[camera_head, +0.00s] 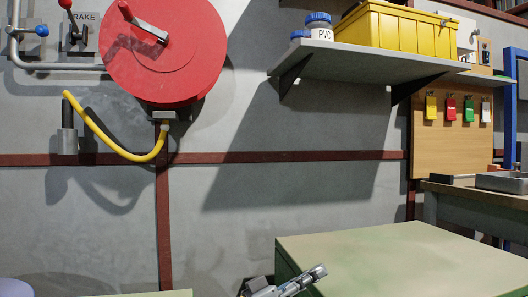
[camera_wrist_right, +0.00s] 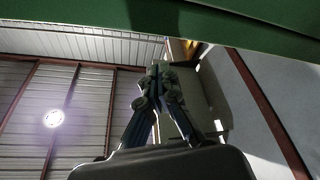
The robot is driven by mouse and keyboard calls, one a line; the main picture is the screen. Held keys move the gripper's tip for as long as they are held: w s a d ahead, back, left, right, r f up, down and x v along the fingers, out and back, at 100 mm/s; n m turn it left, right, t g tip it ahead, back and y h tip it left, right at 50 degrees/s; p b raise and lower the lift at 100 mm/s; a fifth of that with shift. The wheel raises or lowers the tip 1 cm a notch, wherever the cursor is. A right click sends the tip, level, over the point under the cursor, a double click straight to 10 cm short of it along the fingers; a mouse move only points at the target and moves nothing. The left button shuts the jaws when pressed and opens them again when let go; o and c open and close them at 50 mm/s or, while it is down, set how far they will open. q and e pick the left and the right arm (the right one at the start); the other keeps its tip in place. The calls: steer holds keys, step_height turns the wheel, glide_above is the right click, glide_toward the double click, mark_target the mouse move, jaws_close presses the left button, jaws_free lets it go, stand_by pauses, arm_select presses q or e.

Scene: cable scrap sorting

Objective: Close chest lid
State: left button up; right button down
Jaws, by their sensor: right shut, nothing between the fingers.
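A large green box-like thing (camera_head: 410,262) with a worn pale-green top, which looks like the chest, stands at the lower right of the head view. Its bottom is cut off by the frame, and I cannot tell how far its lid is open. My right gripper (camera_head: 318,272) is shut and empty at the near left edge of this top, pointing up and right. In the right wrist view its fingers (camera_wrist_right: 158,72) come together, with a dark green panel (camera_wrist_right: 240,28) across the top of the picture. My left gripper is out of view.
A grey wall shelf (camera_head: 375,62) holds a yellow bin (camera_head: 405,38) and PVC jars (camera_head: 319,28). A red reel (camera_head: 165,50) and a yellow hose (camera_head: 110,143) are on the left wall. A workbench (camera_head: 480,200) stands at the right.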

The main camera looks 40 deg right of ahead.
stand_by(0.5)
step_height(320, 180, up, 10)
stand_by(0.4)
steer(key=shift+f, duration=0.1)
